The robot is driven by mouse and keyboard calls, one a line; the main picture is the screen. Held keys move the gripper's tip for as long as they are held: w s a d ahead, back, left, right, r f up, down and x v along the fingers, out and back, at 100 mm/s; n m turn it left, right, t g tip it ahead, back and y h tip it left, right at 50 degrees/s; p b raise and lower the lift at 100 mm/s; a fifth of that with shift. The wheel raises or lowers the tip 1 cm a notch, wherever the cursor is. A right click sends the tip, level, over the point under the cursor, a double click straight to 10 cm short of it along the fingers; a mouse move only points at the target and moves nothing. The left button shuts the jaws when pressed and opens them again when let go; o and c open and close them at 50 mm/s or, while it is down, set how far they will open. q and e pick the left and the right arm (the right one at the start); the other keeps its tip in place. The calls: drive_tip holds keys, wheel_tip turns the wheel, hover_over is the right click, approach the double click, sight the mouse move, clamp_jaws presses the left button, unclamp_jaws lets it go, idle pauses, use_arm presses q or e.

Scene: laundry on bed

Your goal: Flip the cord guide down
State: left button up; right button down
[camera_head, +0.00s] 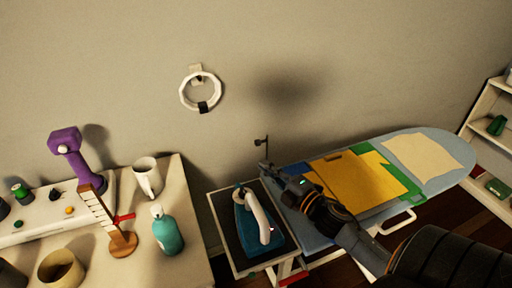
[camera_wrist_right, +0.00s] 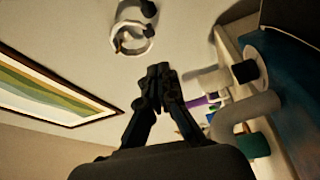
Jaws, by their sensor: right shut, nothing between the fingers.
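A thin dark rod with a small crosspiece at its top, which looks like the cord guide (camera_head: 262,142), stands upright at the left end of the ironing board (camera_head: 388,146) in the head view. My right gripper (camera_head: 268,168) reaches in from the lower right over the board, with its tips close to the rod's lower part. I cannot tell whether they touch. In the wrist view the right gripper's (camera_wrist_right: 160,82) fingers are together, with nothing seen between them. The cord guide is not clearly seen there. My left gripper is not in view.
A blue iron (camera_head: 247,232) with a white handle rests on the stand (camera_head: 224,238) left of my arm. Folded cloth (camera_head: 345,172) covers part of the board. A white ring (camera_head: 187,91) hangs on the wall.

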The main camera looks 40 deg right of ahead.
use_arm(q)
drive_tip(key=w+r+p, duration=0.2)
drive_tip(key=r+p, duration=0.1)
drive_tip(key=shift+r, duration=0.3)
use_arm(e)
drive_tip(key=w+d, duration=0.2)
drive_tip(key=w, duration=0.7)
drive_tip(key=shift+d, duration=0.35)
drive_tip(key=shift+f, duration=0.1)
